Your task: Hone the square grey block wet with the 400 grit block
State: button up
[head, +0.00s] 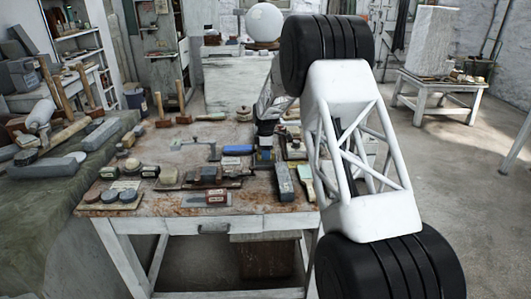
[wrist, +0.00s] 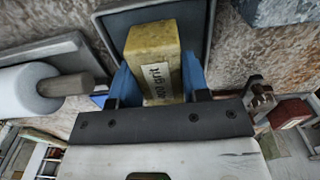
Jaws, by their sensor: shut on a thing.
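The 400 grit block (wrist: 150,42) is a yellowish block with a label that reads upside down in the wrist view. My gripper (wrist: 158,88) has its blue fingers shut on the sides of this block. A dark grey square thing with a raised-looking rim (wrist: 107,22) lies beyond and around the block in that view; I cannot tell whether the block touches it. I cannot single out the square grey block for certain.
The workbench (head: 150,203) carries many small blocks and tools, with a blue block (head: 238,149) just left of my gripper and a long grey block (head: 284,182) in front. In the wrist view a white round-headed tool (wrist: 25,90) lies left and a reddish block (wrist: 290,112) right.

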jog(key=shift+f, duration=0.45)
dwell(1.6)
jog(key=shift+r, duration=0.1)
jog(key=shift+r, duration=3.5)
jog(key=shift+s+d+r+m, duration=0.4)
jog(key=shift+d+r+m, duration=0.2)
jog(key=shift+m, duration=0.1)
jog(key=s+d+r+m, duration=1)
jog(key=s+m, duration=0.1)
jog(key=m, duration=0.5)
jog(key=shift+d+r+m, duration=0.25)
jog(key=shift+d+m, duration=0.15)
